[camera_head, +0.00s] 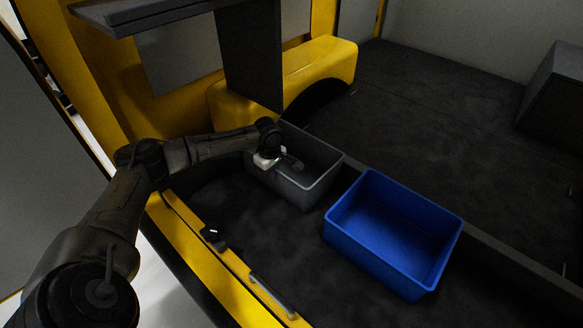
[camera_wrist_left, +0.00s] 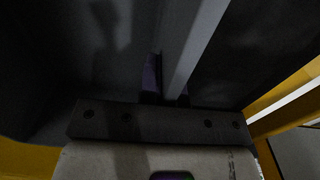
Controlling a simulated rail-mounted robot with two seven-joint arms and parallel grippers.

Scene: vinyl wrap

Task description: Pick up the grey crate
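The grey crate (camera_head: 322,184) stands upright on the dark floor of the van, left of the blue crate, and is open at the top. My left gripper (camera_head: 290,163) is at the crate's near left side, by its rim. In the left wrist view, the crate's pale rim (camera_wrist_left: 190,50) runs up between the fingers (camera_wrist_left: 166,95), which sit close together on either side of the wall. The fingers look shut on it, though the dark picture hides the exact contact. The arm covers part of the crate's left side. My right gripper is not in view.
A blue crate (camera_head: 366,238) stands just right of the grey crate. A yellow wheel-arch cover (camera_head: 325,66) and a dark upright panel (camera_head: 250,55) are behind it. A yellow sill (camera_head: 225,265) runs along the near edge.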

